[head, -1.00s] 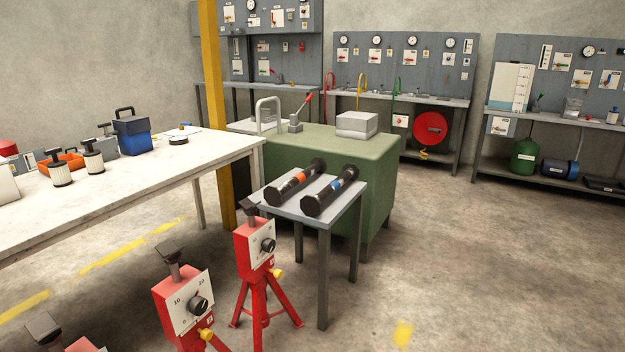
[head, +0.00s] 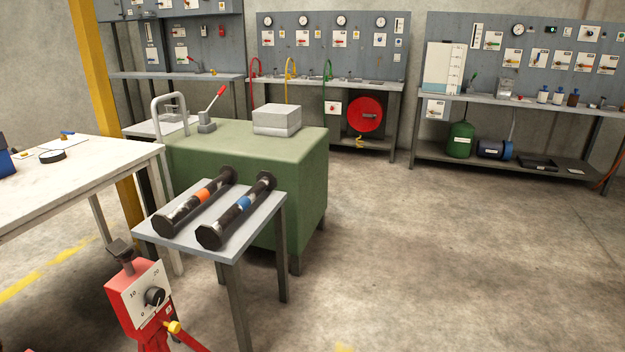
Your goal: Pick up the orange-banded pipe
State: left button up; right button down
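The orange-banded pipe (head: 203,196) is a dark flanged spool with an orange band at its middle. It lies on a small grey table (head: 216,244), slanting from front left to back right. A similar blue-banded pipe (head: 244,203) lies beside it on the right, roughly parallel, with a gap between them. Both rest on their end flanges. Neither of my grippers shows in the head view.
A red stand with a dial (head: 139,300) stands close in front of the small table's left side. A green cabinet (head: 300,195) is right behind it, and a white workbench (head: 70,185) is to the left. The floor (head: 440,260) to the right is open.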

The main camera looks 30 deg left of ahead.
aim_at(163, 225)
jog(key=z, duration=0.05)
jog(key=i, duration=1.85)
jog(key=u, duration=0.65)
